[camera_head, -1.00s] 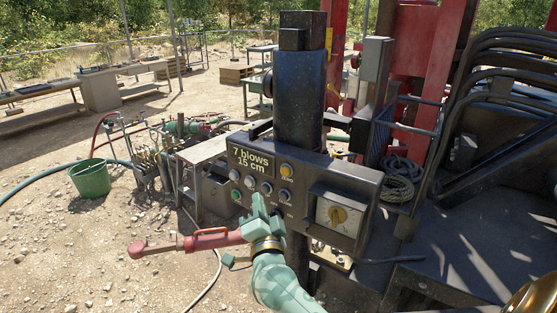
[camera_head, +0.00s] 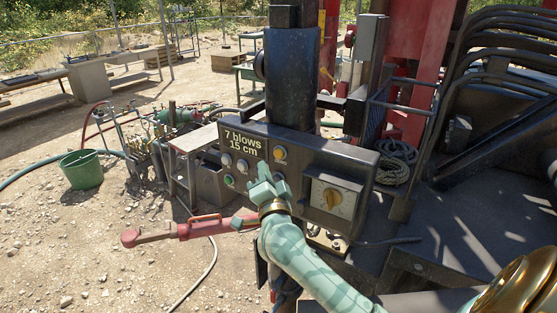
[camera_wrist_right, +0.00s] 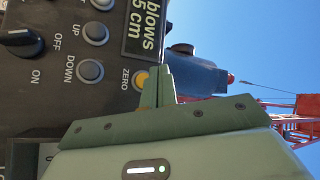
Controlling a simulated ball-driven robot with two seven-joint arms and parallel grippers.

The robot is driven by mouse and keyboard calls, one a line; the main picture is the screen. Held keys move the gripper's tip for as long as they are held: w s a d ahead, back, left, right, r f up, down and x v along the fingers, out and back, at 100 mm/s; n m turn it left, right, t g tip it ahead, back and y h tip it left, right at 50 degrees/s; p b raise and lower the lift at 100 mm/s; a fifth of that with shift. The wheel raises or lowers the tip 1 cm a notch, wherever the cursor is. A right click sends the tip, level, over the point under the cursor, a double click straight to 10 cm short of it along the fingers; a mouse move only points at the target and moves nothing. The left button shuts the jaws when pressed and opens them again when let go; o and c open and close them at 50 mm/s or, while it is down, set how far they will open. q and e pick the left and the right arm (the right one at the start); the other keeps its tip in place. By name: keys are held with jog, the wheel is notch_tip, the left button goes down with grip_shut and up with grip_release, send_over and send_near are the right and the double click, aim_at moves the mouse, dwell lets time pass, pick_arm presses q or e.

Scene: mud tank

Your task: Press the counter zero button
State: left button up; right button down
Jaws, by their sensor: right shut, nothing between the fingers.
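The zero button (camera_head: 280,154) is amber and sits on the dark control panel (camera_head: 325,163), right of the display (camera_head: 243,142) reading "7 blows 15 cm". In the right wrist view the amber button (camera_wrist_right: 140,81) has the label "ZERO" beside it, and the fingers partly cover it. My right gripper (camera_head: 263,168) is shut and empty, in front of the panel, just below and left of the button in the head view. Its closed fingertips (camera_wrist_right: 158,72) also show in the wrist view. I cannot tell whether they touch the button. My left gripper is not in view.
A red tool (camera_head: 180,231) shows at the lower left, below the panel. A green bucket (camera_head: 82,170) stands on gravel farther left.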

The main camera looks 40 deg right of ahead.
aim_at(279, 154)
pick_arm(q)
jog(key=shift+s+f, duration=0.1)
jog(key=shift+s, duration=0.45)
pick_arm(e)
jog(key=d, duration=0.1)
jog(key=w+d, duration=0.1)
jog(key=d, duration=0.1)
jog(key=shift+w+d, duration=0.25)
jog(key=shift+w, duration=0.1)
pick_arm(q)
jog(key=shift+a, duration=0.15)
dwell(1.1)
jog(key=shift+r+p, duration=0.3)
jog(key=shift+p, duration=0.2)
pick_arm(e)
jog(key=shift+w+d, duration=0.2)
jog(key=shift+d, duration=0.15)
